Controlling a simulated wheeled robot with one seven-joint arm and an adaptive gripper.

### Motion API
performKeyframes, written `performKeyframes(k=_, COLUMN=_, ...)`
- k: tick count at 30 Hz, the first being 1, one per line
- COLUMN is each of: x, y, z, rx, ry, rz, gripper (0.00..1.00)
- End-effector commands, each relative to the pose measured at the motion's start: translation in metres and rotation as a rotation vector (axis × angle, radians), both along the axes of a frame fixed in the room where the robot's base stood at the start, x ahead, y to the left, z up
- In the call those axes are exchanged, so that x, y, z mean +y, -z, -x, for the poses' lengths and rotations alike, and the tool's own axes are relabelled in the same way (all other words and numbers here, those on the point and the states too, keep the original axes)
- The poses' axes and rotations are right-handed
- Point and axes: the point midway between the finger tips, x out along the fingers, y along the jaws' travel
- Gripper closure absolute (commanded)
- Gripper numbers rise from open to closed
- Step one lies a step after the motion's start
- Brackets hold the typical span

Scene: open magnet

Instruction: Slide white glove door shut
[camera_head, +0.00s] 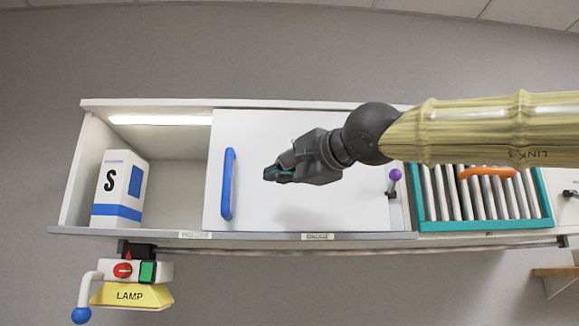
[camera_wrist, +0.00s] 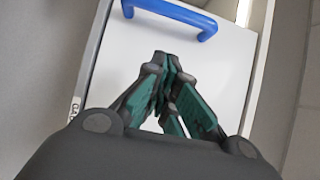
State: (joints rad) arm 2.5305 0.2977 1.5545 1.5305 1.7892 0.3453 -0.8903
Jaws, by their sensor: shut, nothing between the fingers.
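The white sliding door (camera_head: 270,150) with a vertical blue handle (camera_head: 228,184) covers the middle of the wall cabinet. The left part of the cabinet is open. My gripper (camera_head: 272,174) is shut and empty, in front of the door and to the right of the blue handle. In the wrist view the closed fingers (camera_wrist: 165,58) point toward the blue handle (camera_wrist: 170,12) across the white door panel (camera_wrist: 232,70), with a gap between fingertips and handle. I cannot tell whether the fingers touch the door face.
A white and blue box marked S (camera_head: 118,190) stands in the open left compartment. A yellow lamp unit (camera_head: 132,294) with a lever hangs below. A purple-knobbed pin (camera_head: 395,175) is at the door's right; a teal-framed slatted panel (camera_head: 420,200) is farther right.

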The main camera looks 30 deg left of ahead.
Motion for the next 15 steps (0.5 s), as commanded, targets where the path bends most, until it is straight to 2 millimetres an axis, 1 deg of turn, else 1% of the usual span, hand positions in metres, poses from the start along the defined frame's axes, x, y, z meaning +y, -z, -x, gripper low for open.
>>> performKeyframes(k=1, x=0.009, y=-0.001, z=-0.003, rx=0.0, ry=-0.001, rz=0.001, gripper=1.0)
performKeyframes(k=8, x=0.042, y=-0.001, z=-0.017, rx=0.0, ry=-0.003, rz=0.001, gripper=1.0)
performKeyframes(k=15, x=0.067, y=0.0, z=-0.006, rx=-0.002, ry=-0.004, rz=0.001, gripper=1.0)
